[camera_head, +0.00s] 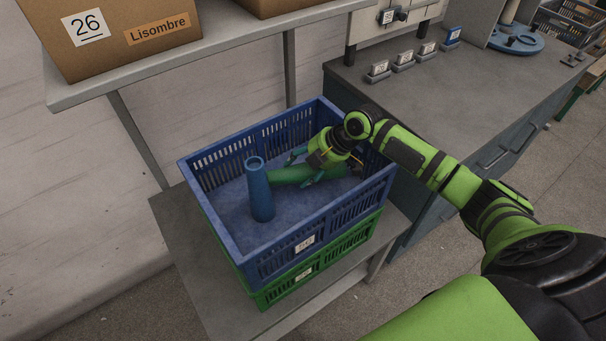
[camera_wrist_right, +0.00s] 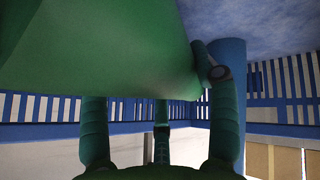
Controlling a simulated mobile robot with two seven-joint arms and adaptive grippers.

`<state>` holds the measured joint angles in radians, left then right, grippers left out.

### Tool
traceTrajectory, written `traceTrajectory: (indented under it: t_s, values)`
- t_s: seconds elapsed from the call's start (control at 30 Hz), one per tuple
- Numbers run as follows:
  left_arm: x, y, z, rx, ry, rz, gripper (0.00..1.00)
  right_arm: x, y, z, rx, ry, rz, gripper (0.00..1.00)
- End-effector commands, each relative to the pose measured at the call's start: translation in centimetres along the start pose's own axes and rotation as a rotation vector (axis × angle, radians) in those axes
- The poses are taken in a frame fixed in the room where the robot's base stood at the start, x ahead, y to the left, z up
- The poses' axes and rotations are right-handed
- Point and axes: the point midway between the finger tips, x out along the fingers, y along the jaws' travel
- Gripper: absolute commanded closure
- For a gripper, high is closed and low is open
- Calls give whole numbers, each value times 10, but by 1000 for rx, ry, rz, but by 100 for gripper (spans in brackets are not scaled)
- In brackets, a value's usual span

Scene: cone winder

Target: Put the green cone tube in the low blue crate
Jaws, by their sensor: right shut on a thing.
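The green cone tube (camera_head: 288,174) lies roughly level inside the low blue crate (camera_head: 262,267), near the crate's floor. I cannot tell whether it touches the floor. My right gripper (camera_head: 305,168) reaches down into the crate and is shut on the tube. In the right wrist view the green cone tube (camera_wrist_right: 120,45) fills the upper left, with my right gripper's fingers (camera_wrist_right: 160,120) around it. A blue cone tube (camera_head: 260,190) stands upright in the crate, close to the green tube's left end; it also shows in the right wrist view (camera_wrist_right: 228,75). My left gripper is out of view.
The blue crate sits on a green crate (camera_head: 325,262) on a low grey table (camera_head: 178,235). A shelf with cardboard boxes (camera_head: 115,35) is above left. A grey workbench (camera_head: 440,90) with small labelled blocks stands behind right. The crate's front-left floor is clear.

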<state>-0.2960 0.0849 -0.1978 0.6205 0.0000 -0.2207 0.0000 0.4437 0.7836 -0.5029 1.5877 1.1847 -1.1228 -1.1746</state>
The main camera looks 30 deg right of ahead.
Motion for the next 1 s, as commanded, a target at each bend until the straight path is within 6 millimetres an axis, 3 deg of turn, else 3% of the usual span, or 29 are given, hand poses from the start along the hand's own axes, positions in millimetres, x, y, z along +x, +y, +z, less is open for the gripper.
traceTrajectory:
  t_s: [0.23,0.63,0.67,0.7,1.0]
  values:
    - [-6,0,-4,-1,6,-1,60,27,-12,14,3,1,-3,66]
    - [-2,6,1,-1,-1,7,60,33,-14,18,1,-1,-3,66]
    - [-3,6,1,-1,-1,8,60,32,-14,18,1,-1,-3,31]
    - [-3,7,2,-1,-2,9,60,32,-14,18,1,-1,-3,15]
    - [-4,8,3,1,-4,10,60,32,-14,18,1,-1,-4,15]
